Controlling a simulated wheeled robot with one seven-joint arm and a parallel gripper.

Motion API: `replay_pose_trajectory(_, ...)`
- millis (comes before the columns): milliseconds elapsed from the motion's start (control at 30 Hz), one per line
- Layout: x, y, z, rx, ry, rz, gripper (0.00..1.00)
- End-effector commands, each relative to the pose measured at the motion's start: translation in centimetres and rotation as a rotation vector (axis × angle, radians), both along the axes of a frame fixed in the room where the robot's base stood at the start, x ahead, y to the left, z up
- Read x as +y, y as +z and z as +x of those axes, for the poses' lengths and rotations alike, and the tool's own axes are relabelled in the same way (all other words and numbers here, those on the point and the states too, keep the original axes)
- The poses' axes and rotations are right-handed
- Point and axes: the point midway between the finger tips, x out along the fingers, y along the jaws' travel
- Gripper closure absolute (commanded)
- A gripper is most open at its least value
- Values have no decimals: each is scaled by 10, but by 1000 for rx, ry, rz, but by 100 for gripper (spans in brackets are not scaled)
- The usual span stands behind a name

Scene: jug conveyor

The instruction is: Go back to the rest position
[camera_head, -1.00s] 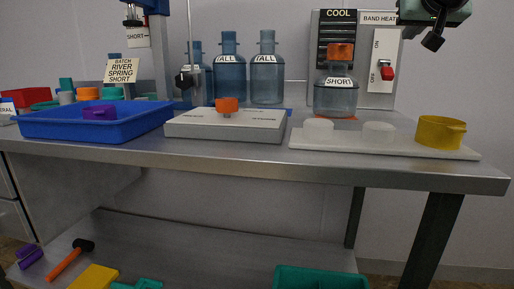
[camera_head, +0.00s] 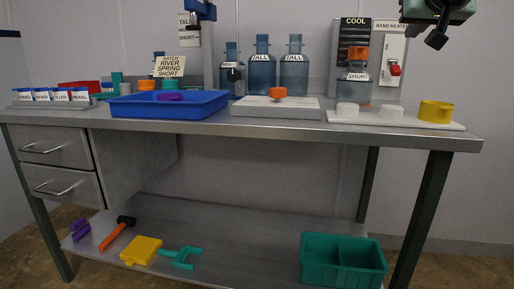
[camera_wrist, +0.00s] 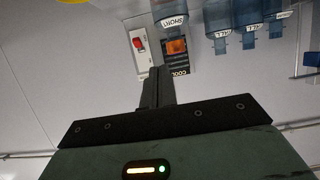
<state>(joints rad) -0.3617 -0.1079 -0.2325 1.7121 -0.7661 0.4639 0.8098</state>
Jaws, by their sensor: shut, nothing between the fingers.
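My gripper (camera_head: 436,40) hangs at the top right of the head view, in the air above the right part of the bench, shut and empty. In the wrist view its closed dark fingers (camera_wrist: 157,88) point toward the wall and the band heater box. It touches nothing that I can see. The short jug (camera_head: 354,90) with an orange cap stands by the cool panel, below and left of my gripper.
The steel bench (camera_head: 230,128) holds a blue tray (camera_head: 170,108), a grey plate with an orange cap (camera_head: 277,92), tall jugs (camera_head: 262,72) and a white board with a yellow cup (camera_head: 436,111). A green crate (camera_head: 343,262) and tools lie on the lower shelf. Floor shows in front.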

Motion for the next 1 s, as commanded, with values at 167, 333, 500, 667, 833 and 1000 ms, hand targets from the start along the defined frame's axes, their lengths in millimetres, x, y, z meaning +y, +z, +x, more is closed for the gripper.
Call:
replay_pose_trajectory(167,13,-17,-3,40,25,-1,100)
replay_pose_trajectory(333,30,-39,-8,94,61,-5,100)
replay_pose_trajectory(500,53,-71,-18,171,112,-12,100)
replay_pose_trajectory(667,83,-112,-35,274,182,-25,100)
replay_pose_trajectory(833,125,-176,-74,439,294,-52,100)
replay_pose_trajectory(1000,171,-261,-149,677,458,-106,100)
